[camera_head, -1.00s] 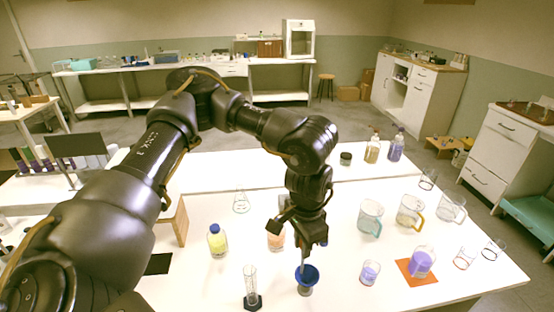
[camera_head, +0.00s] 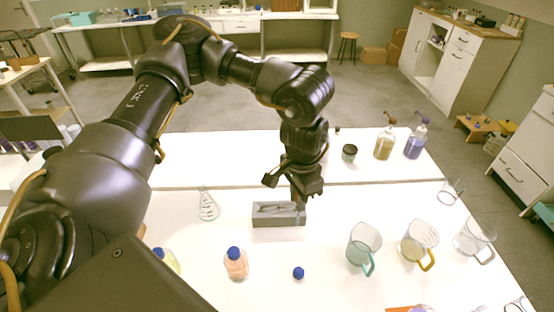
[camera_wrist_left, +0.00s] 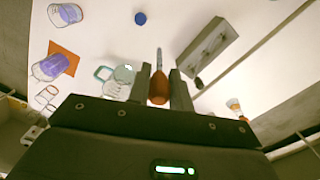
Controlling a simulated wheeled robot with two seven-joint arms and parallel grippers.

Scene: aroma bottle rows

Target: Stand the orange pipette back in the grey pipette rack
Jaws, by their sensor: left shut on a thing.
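My left gripper (camera_head: 299,194) is shut on the orange pipette (camera_wrist_left: 158,88). In the left wrist view the orange body sits between the two fingers, with its pale thin tip pointing away from the gripper. The grey pipette rack (camera_head: 278,220) is a low block with recesses in its top, standing on the white table. It also shows in the left wrist view (camera_wrist_left: 207,48), to the right of the pipette and apart from it in the picture. In the head view the gripper is at the rack's back right end, and the pipette is mostly hidden. My right gripper is not in view.
A blue-capped bottle (camera_head: 236,265) and a small blue cap (camera_head: 298,273) are in front of the rack. A conical flask (camera_head: 208,205) stands to its left. Glass jugs (camera_head: 364,245) stand to the right. A small dark jar (camera_head: 349,153) is behind.

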